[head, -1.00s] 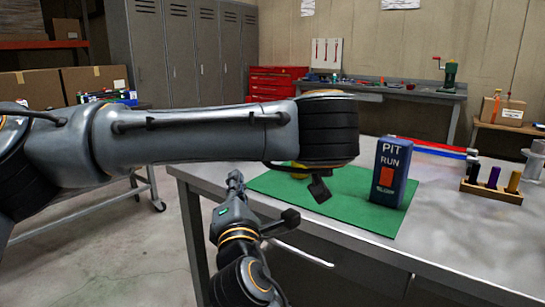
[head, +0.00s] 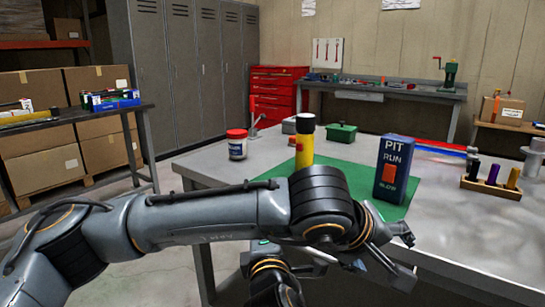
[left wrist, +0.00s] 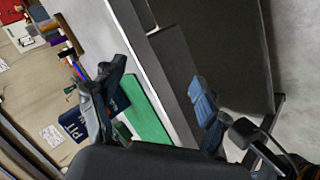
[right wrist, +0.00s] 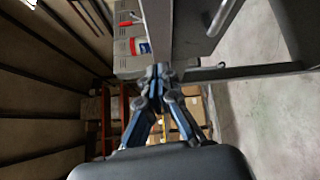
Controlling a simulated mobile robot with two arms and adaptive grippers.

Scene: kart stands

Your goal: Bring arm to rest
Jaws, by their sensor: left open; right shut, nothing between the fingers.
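My left arm comes in from the left in the head view, bent low across the table's front edge. Its gripper (head: 402,256) is beside that edge, below the blue PIT RUN box (head: 394,172). In the left wrist view my left gripper (left wrist: 158,88) is open, its fingers apart with nothing between them. The green mat (left wrist: 146,112) and the box lie beyond. In the right wrist view my right gripper (right wrist: 158,72) is shut and empty. In the head view it cannot be made out clearly behind the left arm.
On the table (head: 225,172) stand a yellow bottle (head: 305,148), a white jar with a red lid (head: 237,147), a green box (head: 342,132) and a wooden peg holder (head: 491,189). Lockers (head: 170,85) and a red cabinet (head: 277,88) stand behind.

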